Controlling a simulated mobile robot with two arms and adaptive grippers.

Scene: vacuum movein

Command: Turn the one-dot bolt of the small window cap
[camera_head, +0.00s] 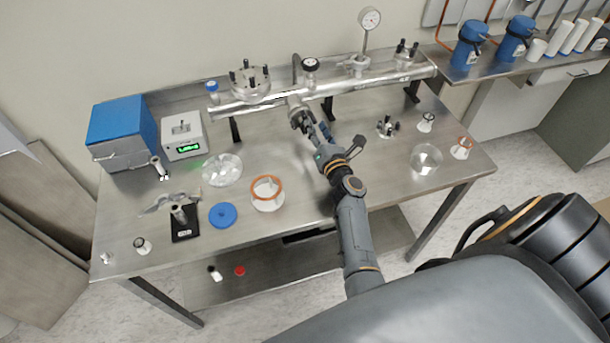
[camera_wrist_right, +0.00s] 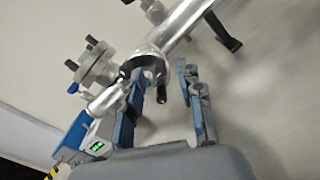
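A metal pipe (camera_head: 330,91) runs along the back of the steel table. A short port with a small round flange (camera_head: 298,112) sticks out from its middle toward me; I take it for the small window cap. In the right wrist view the flange (camera_wrist_right: 141,62) carries dark bolts, and one bolt (camera_wrist_right: 161,88) shows between my fingers. No dot marks can be read. My right gripper (camera_head: 314,130) reaches up to the port from the front. Its blue-grey fingers, also in the wrist view (camera_wrist_right: 160,84), stand apart around the bolt, with no clear contact. My left gripper is not seen.
A larger bolted flange (camera_head: 250,82) and a gauge (camera_head: 369,18) stand on the pipe. A blue-topped box (camera_head: 121,119) and a green-display controller (camera_head: 183,139) stand left. An orange-rimmed dish (camera_head: 266,194), blue lid (camera_head: 222,215) and glass bowl (camera_head: 425,159) lie around the table.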

